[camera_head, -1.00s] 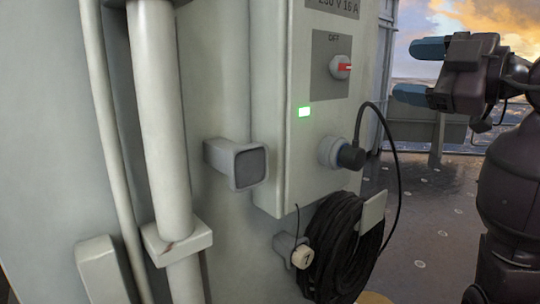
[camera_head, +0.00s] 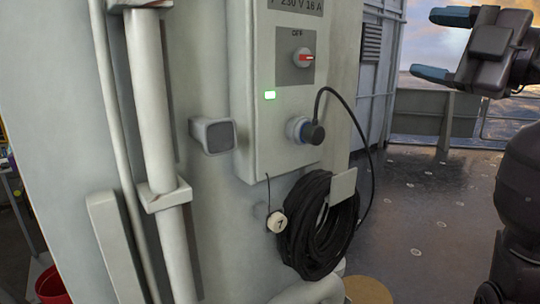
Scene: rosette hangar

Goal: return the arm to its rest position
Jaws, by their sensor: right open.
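My right gripper (camera_head: 441,46) is at the upper right, raised, with its two blue fingers apart and nothing between them. It points left and stays well clear of the grey power box (camera_head: 260,130). My right arm comes up from the lower right edge. My left gripper is not in view. The box has a red-marked switch (camera_head: 304,58), a lit green lamp (camera_head: 270,95) and a black plug in its round socket (camera_head: 297,129). A black cable (camera_head: 364,140) runs from the plug towards the coiled cable (camera_head: 318,225) below.
A grey square-ended stub (camera_head: 213,136) sticks out left of the box. A pale vertical pipe (camera_head: 147,100) runs along the wall. A round tag (camera_head: 277,221) hangs beside the coil. A red bucket (camera_head: 52,286) is at lower left. Open deck (camera_head: 420,215) lies at right.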

